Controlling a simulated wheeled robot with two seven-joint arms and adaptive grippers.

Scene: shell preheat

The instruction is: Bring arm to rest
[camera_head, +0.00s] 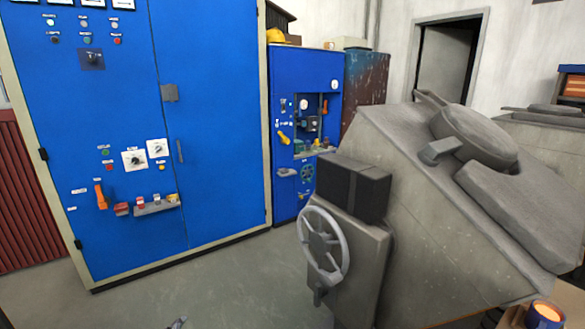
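Only a small grey tip (178,323) shows at the bottom edge, left of centre. It looks like the end of my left gripper, but too little is in view to tell whether it is open or shut, or holding anything. My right gripper is not in view. The large grey machine (430,230) with a sloped top stands at the right. A spoked handwheel (324,244) sits on its front left side, with a dark box (353,187) above it.
A tall blue control cabinet (215,150) with knobs and an orange handle fills the left. A smaller blue panel (305,95) stands behind it. A round dark-blue object with an orange interior (546,314) is at the bottom right. The grey floor (230,285) is clear between cabinet and machine.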

